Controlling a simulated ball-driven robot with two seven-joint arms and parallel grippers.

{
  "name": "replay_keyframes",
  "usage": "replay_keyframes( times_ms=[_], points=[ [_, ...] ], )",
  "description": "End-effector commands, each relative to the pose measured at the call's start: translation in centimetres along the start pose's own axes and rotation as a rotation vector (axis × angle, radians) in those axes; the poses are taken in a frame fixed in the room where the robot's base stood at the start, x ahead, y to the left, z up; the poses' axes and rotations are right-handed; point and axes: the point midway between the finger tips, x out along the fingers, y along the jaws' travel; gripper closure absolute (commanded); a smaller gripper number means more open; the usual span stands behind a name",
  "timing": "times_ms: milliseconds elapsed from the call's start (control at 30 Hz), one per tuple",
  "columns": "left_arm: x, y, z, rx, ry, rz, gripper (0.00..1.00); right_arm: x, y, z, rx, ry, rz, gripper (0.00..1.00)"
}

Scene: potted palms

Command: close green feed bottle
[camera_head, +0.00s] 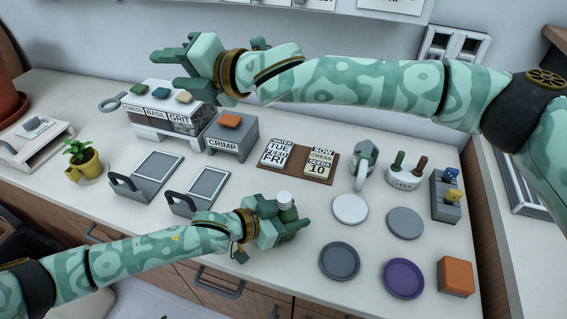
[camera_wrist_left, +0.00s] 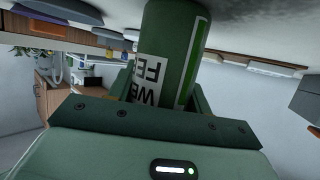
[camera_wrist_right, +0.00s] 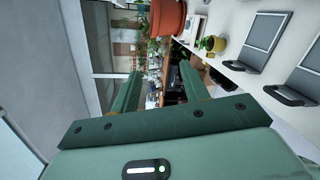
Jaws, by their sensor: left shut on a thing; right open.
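My left gripper (camera_head: 297,224) is shut on the green feed bottle (camera_head: 288,213) and holds it near the front of the counter. The bottle's pale top shows above the fingers; I cannot tell whether that is a cap or an open neck. In the left wrist view, the green bottle (camera_wrist_left: 175,35) has a white label and sits between the fingers. My right gripper (camera_head: 168,70) is open and empty, high over the back left of the counter and pointing left. A white holder marked FEED (camera_head: 403,184) carries a green peg (camera_head: 399,159) and a brown peg (camera_head: 421,165).
Several round plates, including a purple one (camera_head: 403,279), and an orange block (camera_head: 456,277) lie right. A jug (camera_head: 364,160) stands behind them.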

Motion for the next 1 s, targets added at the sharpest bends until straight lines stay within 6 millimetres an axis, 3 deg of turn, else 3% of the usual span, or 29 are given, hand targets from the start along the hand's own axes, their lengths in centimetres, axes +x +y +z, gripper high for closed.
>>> replay_keyframes(
  times_ms=[100,167,300,400,533,700,1000],
  points=[
    [0.0,0.0,-0.1,0.0,0.001,0.0,1.0,-0.7,-4.1,1.7,0.22,-0.106,-0.224,0.55],
    [0.0,0.0,-0.1,0.0,0.001,0.0,1.0,-1.5,-6.5,1.7,0.322,-0.137,-0.357,0.55],
    [0.0,0.0,-0.1,0.0,0.001,0.0,1.0,-4.7,-11.3,-0.3,0.514,-0.145,-0.696,0.55],
    [0.0,0.0,-0.1,0.0,0.001,0.0,1.0,-8.0,-13.7,-2.8,0.595,-0.095,-0.942,0.55],
    [0.0,0.0,-0.1,0.0,0.001,0.0,1.0,-12.1,-15.1,-5.3,0.617,-0.005,-1.204,0.55],
    [0.0,0.0,-0.1,0.0,0.001,0.0,1.0,-15.6,-15.8,-6.3,0.564,0.064,-1.396,0.55],
    [0.0,0.0,-0.1,0.0,0.001,0.0,1.0,-16.7,-16.3,-5.6,0.516,0.038,-1.452,0.55]
  ],
)
